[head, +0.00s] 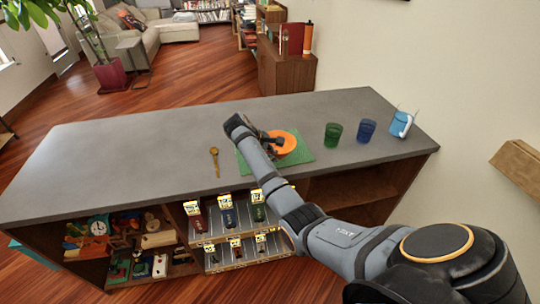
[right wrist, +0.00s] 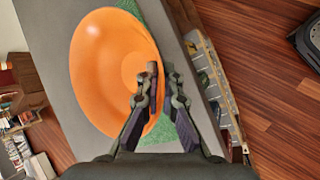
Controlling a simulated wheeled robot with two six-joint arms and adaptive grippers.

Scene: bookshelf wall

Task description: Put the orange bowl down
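The orange bowl (head: 288,142) is over the green mat (head: 300,156) on the grey counter, partly hidden behind my right arm. In the right wrist view the orange bowl (right wrist: 100,65) fills the left half, with the green mat (right wrist: 185,130) beyond its rim. My right gripper (head: 272,142) is at the bowl's near-left side. In the right wrist view its fingers (right wrist: 162,72) are close together, one inside the bowl and one outside, with the rim between them. I cannot tell whether the bowl touches the mat. My left gripper is not in view.
On the grey counter (head: 110,150), a green cup (head: 333,134), a blue cup (head: 366,130) and a light-blue container (head: 400,124) stand right of the mat. A wooden spoon (head: 214,160) lies left of it. The counter's left part is clear. Shelves below hold several items.

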